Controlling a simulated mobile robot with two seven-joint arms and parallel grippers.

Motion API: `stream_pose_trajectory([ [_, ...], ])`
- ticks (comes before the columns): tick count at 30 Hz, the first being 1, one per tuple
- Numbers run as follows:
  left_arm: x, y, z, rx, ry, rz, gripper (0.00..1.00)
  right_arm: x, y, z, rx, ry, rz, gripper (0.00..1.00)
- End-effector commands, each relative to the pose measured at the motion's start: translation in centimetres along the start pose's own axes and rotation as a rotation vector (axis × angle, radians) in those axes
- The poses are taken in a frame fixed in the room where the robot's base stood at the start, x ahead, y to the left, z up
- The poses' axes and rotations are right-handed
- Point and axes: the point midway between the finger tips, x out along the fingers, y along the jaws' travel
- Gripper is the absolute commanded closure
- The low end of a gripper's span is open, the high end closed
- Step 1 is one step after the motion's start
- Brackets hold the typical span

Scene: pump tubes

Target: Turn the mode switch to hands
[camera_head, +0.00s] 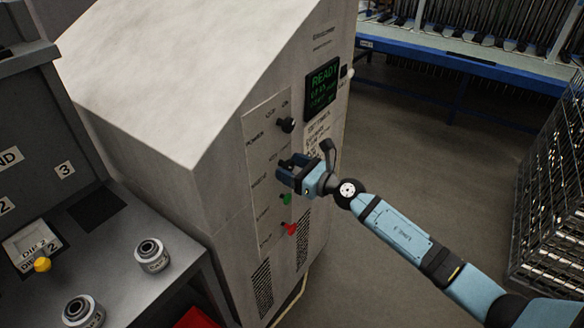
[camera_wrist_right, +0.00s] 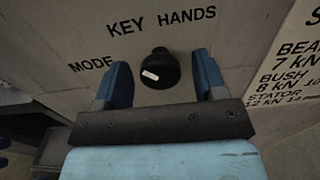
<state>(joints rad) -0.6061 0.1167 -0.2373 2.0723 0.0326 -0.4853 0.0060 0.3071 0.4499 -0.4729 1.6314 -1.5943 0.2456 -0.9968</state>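The mode switch is a round black knob (camera_wrist_right: 160,68) with a short white mark, under the labels KEY and HANDS and right of MODE on a grey panel. The mark lies on the knob's left part, roughly level; its exact setting is hard to tell. My right gripper (camera_wrist_right: 163,76) is open, with one blue finger on each side of the knob and a gap visible on both sides. In the head view my right gripper (camera_head: 286,170) is at the cabinet's panel (camera_head: 260,130) and hides the switch. My left gripper is not in view.
Above my right gripper is the black power knob (camera_head: 288,125); below are a green button (camera_head: 287,198) and a red part (camera_head: 290,229). A display (camera_head: 322,87) reads READY. A bench (camera_head: 130,240) with metal parts stands left. A wire cage (camera_head: 550,190) stands right, past open floor.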

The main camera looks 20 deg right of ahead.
Motion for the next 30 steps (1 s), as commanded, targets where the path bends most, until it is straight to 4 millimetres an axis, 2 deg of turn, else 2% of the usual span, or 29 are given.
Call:
stream_pose_trajectory([
  [1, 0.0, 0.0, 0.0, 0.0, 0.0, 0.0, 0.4, 0.0, 0.0, 0.0, 0.0, 0.0, 0.0, 0.44],
  [6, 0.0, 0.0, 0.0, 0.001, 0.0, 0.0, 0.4, 0.0, 0.0, 0.0, 0.0, 0.0, 0.0, 0.83],
  [17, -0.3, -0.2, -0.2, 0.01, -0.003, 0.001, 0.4, 0.0, 0.0, 0.1, 0.042, 0.001, 0.0, 0.84],
  [23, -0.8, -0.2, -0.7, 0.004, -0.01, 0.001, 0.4, 0.0, 0.0, 0.2, 0.154, 0.002, 0.0, 0.84],
  [30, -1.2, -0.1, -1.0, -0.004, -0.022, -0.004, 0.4, 0.0, 0.0, 0.3, 0.367, 0.001, -0.001, 0.83],
])
